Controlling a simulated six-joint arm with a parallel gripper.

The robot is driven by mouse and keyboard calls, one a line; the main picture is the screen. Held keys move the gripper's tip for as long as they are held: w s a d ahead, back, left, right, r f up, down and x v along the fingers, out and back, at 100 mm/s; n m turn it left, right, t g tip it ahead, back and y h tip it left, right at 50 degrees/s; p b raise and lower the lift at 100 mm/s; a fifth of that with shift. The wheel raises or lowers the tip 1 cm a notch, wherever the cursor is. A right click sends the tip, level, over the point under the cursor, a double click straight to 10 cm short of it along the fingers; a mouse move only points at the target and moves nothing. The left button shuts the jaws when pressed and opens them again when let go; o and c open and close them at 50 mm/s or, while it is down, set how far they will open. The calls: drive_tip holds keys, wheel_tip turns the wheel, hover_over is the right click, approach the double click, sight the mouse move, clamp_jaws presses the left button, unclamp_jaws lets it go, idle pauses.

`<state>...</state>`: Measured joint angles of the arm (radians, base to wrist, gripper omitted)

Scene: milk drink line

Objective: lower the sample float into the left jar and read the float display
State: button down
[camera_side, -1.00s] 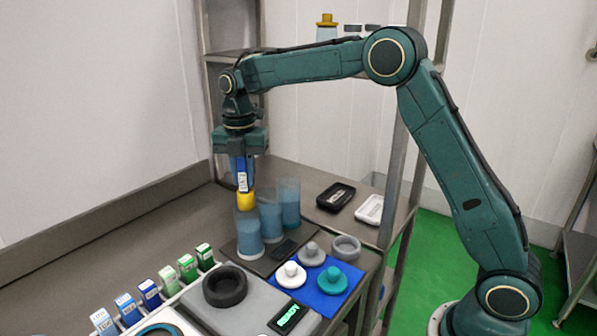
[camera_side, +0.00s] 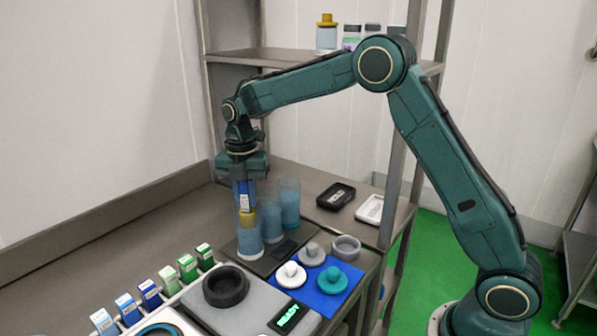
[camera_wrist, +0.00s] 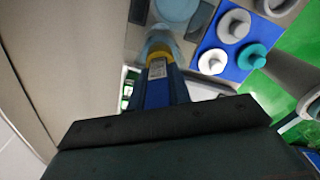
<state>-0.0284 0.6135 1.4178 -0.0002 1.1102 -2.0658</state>
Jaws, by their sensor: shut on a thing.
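The sample float, a blue body with a pale label (camera_side: 243,197) and a yellow lower part, hangs upright from my gripper (camera_side: 242,182), which is shut on it. The yellow part is at the mouth of the left jar (camera_side: 250,242), seemingly inside its rim; whether it touches the wall or liquid I cannot tell. The jar is clear with blue contents. In the wrist view the float (camera_wrist: 157,70) points down into the jar (camera_wrist: 160,40).
Two more blue-filled jars, a middle one (camera_side: 271,226) and a back one (camera_side: 289,203), stand close to the right. A blue mat (camera_side: 322,301) holds several knobbed pieces. A grey device (camera_side: 260,302) shows READY. Several small cartons (camera_side: 150,294) stand front left.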

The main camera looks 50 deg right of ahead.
sight(247, 211)
drive_tip(key=shift+f, duration=1.95)
drive_tip(key=c, duration=1.3)
unclamp_jaws()
drive_tip(key=shift+c, duration=1.3)
drive_tip(key=shift+r, duration=0.15)
